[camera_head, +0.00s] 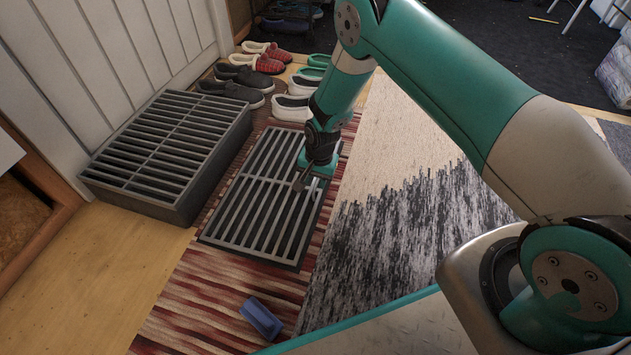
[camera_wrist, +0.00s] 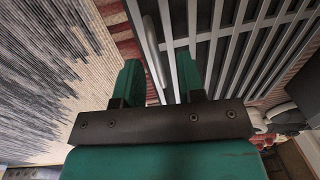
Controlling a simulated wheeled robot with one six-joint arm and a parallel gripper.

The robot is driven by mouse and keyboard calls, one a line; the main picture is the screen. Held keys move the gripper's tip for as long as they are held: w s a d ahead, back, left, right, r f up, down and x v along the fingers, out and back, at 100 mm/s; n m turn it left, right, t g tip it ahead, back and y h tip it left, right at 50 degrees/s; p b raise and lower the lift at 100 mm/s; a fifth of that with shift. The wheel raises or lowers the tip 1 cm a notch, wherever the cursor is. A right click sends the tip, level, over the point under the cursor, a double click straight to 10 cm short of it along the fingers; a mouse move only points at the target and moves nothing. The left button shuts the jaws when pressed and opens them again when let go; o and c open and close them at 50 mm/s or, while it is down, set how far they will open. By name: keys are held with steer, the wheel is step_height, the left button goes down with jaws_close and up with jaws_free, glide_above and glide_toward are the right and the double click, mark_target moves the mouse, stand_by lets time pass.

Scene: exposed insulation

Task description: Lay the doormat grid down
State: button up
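A grey slatted metal doormat grid (camera_head: 246,207) lies flat or nearly flat on the red striped rug, with a dark border showing at its right and near edges. My gripper (camera_head: 302,183) points down over the grid's right side. In the wrist view, my gripper's two green fingers (camera_wrist: 160,88) stand apart. A rounded grey bar (camera_wrist: 152,50) and the edge of the grid (camera_wrist: 172,40) show between and beyond them. The fingers do not look closed on either. Whether the fingertips touch the grid is unclear.
A thick dark slatted box (camera_head: 165,190) stands left of the grid, by the white panelled wall. Several pairs of shoes (camera_head: 262,65) line the far side. A blue object (camera_head: 261,318) lies on the striped rug (camera_head: 205,300) in front. A patterned grey rug (camera_head: 400,220) lies right.

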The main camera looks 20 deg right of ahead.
jaws_close()
stand_by(1.4)
steer(key=c, duration=0.6)
jaws_free()
steer(key=shift+c, duration=0.2)
steer(key=o, duration=0.6)
steer(key=shift+o, duration=0.2)
step_height(320, 180, up, 17)
steer(key=s+d+p, duration=0.1)
steer(key=p, duration=0.9)
steer(key=shift+d+r, duration=0.15)
steer(key=shift+r, duration=0.05)
